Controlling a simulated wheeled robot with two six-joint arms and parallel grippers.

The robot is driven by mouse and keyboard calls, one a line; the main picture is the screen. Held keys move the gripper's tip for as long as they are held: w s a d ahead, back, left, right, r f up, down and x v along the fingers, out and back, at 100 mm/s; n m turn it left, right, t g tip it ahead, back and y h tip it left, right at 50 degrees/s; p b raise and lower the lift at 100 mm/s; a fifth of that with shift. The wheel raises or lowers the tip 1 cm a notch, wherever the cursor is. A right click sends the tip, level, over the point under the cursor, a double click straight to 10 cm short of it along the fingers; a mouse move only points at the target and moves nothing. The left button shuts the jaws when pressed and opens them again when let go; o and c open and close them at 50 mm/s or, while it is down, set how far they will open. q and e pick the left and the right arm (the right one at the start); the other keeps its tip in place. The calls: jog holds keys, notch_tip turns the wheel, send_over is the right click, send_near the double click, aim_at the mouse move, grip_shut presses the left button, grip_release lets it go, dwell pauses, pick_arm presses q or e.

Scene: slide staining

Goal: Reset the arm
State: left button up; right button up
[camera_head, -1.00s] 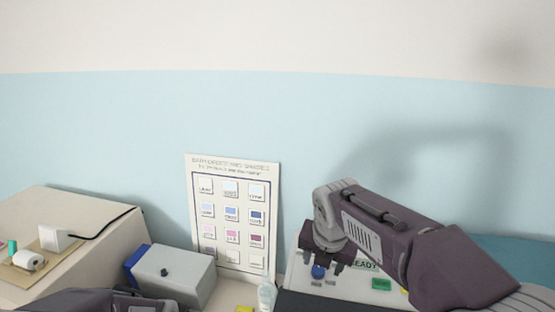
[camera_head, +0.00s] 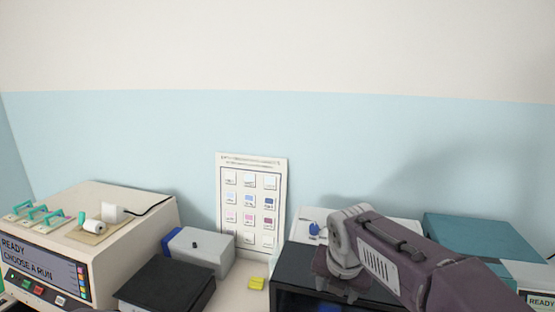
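My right arm comes in from the lower right. Its wrist is bent down, and my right gripper (camera_head: 343,288) is over the dark top of a box-shaped machine (camera_head: 300,278). Its fingers are dark against the dark surface, so I cannot tell whether they are open or shut. My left arm and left gripper are not in view.
A beige machine (camera_head: 120,258) with a "READY CHOOSE A RUN" screen stands at left. A chart (camera_head: 251,205) leans on the wall. A teal box (camera_head: 478,238) stands at right.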

jog(key=d+f+m+g+b, duration=0.1)
jog(key=d+f+b, duration=0.1)
jog(key=f+b, duration=0.45)
jog(key=d+f+m+g+b, duration=0.1)
jog(key=d+f+b, duration=0.15)
jog(key=f, duration=0.75)
pick_arm(q)
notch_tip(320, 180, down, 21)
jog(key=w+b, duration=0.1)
jog(key=b, duration=1)
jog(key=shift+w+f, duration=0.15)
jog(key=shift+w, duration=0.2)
pick_arm(e)
jog(key=s+f+m, duration=0.6)
jog(key=f+m, duration=0.5)
jog(key=m, duration=0.3)
jog(key=s+f+m+g, duration=0.1)
jog(key=s+f+m, duration=0.5)
jog(key=f+m, duration=0.6)
jog(key=m, duration=0.3)
jog(key=shift+s+y, duration=0.15)
jog(key=shift+y, duration=0.25)
jog(key=shift+d, duration=0.1)
